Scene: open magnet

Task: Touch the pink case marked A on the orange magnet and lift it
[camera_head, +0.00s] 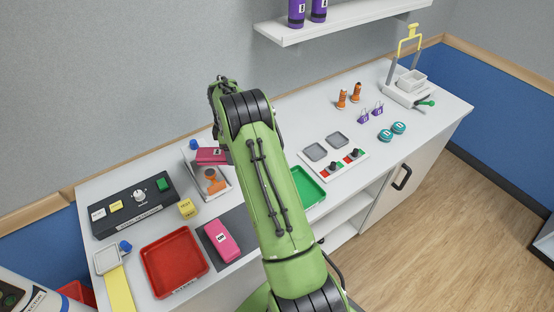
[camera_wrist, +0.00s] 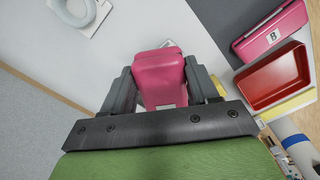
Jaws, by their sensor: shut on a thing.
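My gripper (camera_wrist: 159,70) is shut on a pink case (camera_wrist: 162,82), with one finger on each side of it. In the head view this pink case (camera_head: 210,155) shows just left of my arm's end, and it appears raised above the counter. Its letter cannot be read. The orange magnet (camera_head: 212,183) shows below it in the picture, on a pale plate, with a gap between them. My fingers are hidden behind my arm in the head view. A second pink case (camera_head: 221,241) lies on a dark mat; in the wrist view it (camera_wrist: 270,30) has a label that looks like B.
A red tray (camera_head: 174,263) stands left of the second case. A yellow block (camera_head: 187,208) and a black control box (camera_head: 134,208) lie to the left. A green tray (camera_head: 308,186) and a switch panel (camera_head: 338,166) are right of my arm. A shelf (camera_head: 340,22) hangs on the back wall.

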